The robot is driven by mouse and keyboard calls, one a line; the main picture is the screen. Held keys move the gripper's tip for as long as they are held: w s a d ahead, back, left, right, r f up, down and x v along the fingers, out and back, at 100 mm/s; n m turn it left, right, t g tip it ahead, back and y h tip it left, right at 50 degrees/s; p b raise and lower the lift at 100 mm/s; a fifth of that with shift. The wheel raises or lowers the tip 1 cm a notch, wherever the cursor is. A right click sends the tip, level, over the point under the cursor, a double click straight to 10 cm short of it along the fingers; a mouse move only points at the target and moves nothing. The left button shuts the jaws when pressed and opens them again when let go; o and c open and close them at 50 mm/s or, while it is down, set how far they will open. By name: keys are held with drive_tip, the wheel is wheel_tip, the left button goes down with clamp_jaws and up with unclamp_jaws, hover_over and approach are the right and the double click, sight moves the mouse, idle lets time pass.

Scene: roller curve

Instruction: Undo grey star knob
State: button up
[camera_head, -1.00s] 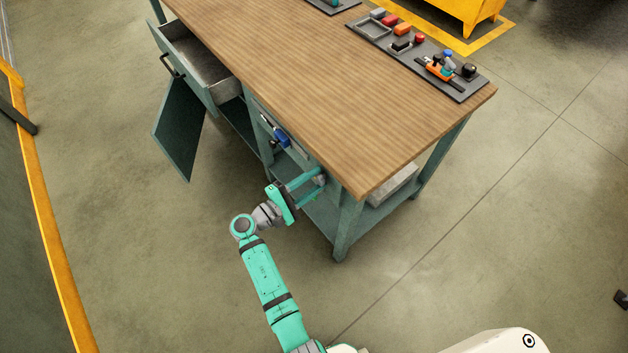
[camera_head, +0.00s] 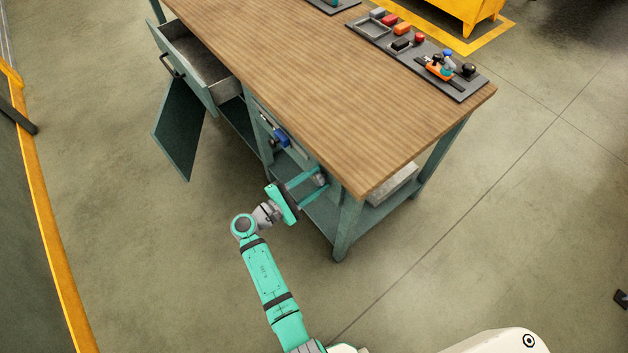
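The grey star knob (camera_head: 319,179) is small in the head view, on the bench's front under the tabletop, near its right-hand leg. My gripper (camera_head: 314,182) reaches it from the front left. Its two teal fingers stand apart, one above and one below the knob, with a gap between them. The fingertips are beside the knob; whether either touches it is too small to tell. The knob's back and its mounting are hidden by the fingers and the bench edge.
The wooden bench top (camera_head: 300,75) overhangs just above my gripper. A blue-handled clamp (camera_head: 281,137) sits on the bench front to the left. A drawer (camera_head: 195,60) and a cabinet door (camera_head: 180,140) stand open further left. The floor around my arm is clear.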

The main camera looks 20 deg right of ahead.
drive_tip(key=shift+o, duration=1.2)
drive_tip(key=shift+a, duration=0.25)
drive_tip(key=v, duration=1)
drive_tip(key=shift+a, duration=0.15)
drive_tip(key=shift+s, duration=0.15)
